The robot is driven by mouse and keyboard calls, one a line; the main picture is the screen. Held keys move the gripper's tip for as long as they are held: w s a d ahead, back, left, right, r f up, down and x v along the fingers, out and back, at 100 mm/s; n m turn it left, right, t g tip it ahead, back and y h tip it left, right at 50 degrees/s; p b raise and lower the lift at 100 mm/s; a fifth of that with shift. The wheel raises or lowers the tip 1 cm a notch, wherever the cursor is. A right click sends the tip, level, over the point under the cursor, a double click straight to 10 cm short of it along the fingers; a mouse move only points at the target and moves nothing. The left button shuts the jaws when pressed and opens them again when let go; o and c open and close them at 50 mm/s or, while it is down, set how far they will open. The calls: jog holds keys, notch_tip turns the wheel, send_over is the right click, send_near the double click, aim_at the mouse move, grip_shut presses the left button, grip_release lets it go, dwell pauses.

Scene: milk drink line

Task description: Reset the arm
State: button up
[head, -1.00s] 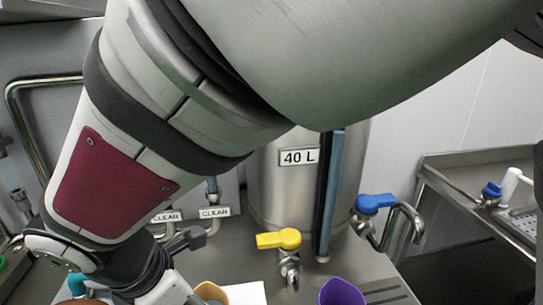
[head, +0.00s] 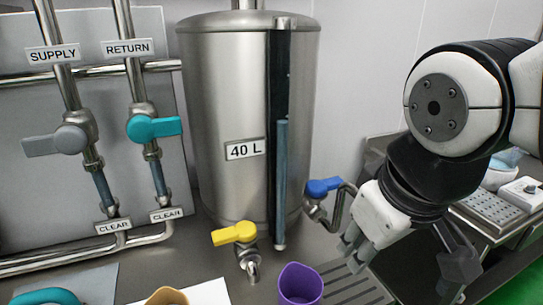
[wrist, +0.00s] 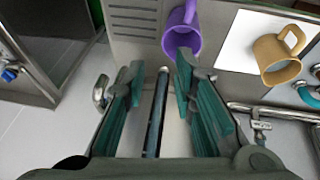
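My gripper (wrist: 158,78) is open in the wrist view, with its two teal-padded fingers apart and nothing between them. In the head view my arm is folded at the right, its end pointing down near the blue-handled tap (head: 323,187) and over the drain grille (head: 352,286). The purple mug (head: 300,284) stands left of my arm's end in the head view. It also shows beyond the fingertips in the wrist view (wrist: 182,32), apart from them.
The steel 40 L tank (head: 230,100) stands behind, with a yellow-handled tap (head: 235,233). A tan mug (head: 167,297) stands at the front. Supply and return pipes with a grey valve (head: 58,141) and a teal valve (head: 154,128) are at left. A side counter lies at right.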

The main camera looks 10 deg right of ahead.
jog(key=s+d+m, duration=0.2)
jog(key=m, duration=0.1)
jog(key=shift+s+d+m+t, duration=0.1)
jog(key=shift+d+m+t, duration=0.1)
jog(key=shift+m+t, duration=0.15)
